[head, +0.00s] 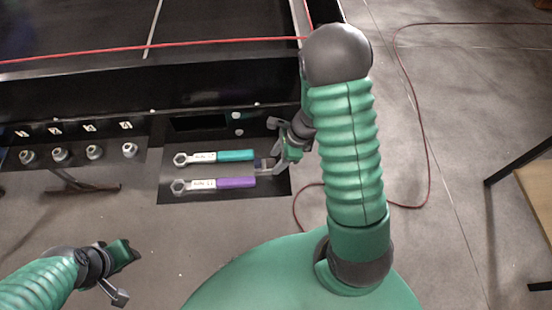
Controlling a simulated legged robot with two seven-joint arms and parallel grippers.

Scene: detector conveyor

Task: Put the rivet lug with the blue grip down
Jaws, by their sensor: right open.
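A wrench-like lug with a teal grip (236,156) lies flat on a black shelf panel (180,197). Its ring end points left, and a white label sits on its shank. A second lug with a purple grip (236,183) lies parallel just below it in the picture. No plainly blue grip can be made out; teal is the nearest colour. My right gripper (269,148) is open at the right ends of the grips, and I cannot tell whether it touches either. My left gripper (128,277) is open and empty, low at the left, away from the lugs.
The dark conveyor (80,25) runs across the back, with a red cord (150,47) over it. Several round knobs (60,154) line its front at left. A wooden table (537,185) stands at far right. A red cable (412,90) lies on the floor.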

